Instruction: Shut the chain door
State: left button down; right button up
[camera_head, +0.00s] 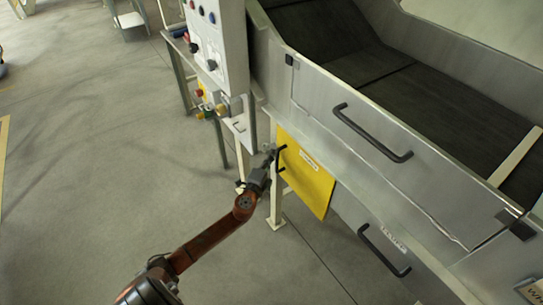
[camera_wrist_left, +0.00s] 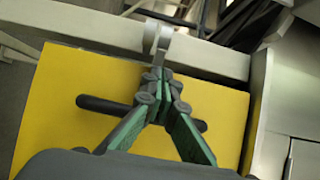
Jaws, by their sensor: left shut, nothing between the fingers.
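The chain door is a yellow panel (camera_head: 306,178) with a small white label and a black bar handle (camera_head: 281,158), set low on the side of the grey machine. I cannot tell how far it stands from its frame. My left gripper (camera_head: 271,154) is at the handle side of the door. In the left wrist view the yellow door (camera_wrist_left: 75,75) fills the middle, and my left gripper's fingers (camera_wrist_left: 163,75) are shut together and empty. They cross in front of the black handle (camera_wrist_left: 100,104), with the tips by a grey latch-like piece (camera_wrist_left: 161,38) at the door's edge.
A grey control box (camera_head: 220,45) with buttons stands left of the door, with coloured fittings (camera_head: 205,105) below. Other black handles are on the upper panel (camera_head: 372,135) and lower panel (camera_head: 384,252). A pale leg (camera_head: 275,205) stands beside my gripper. The floor at left is open.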

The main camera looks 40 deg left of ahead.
pick_arm(q)
jog(key=v, duration=1.3)
jog(key=shift+s+d+p, duration=0.25)
jog(key=shift+p, duration=0.1)
pick_arm(e)
jog(key=shift+s+d+r, duration=0.1)
jog(key=shift+s+r, duration=0.2)
jog(key=shift+r, duration=0.05)
pick_arm(q)
jog(key=shift+f, duration=0.1)
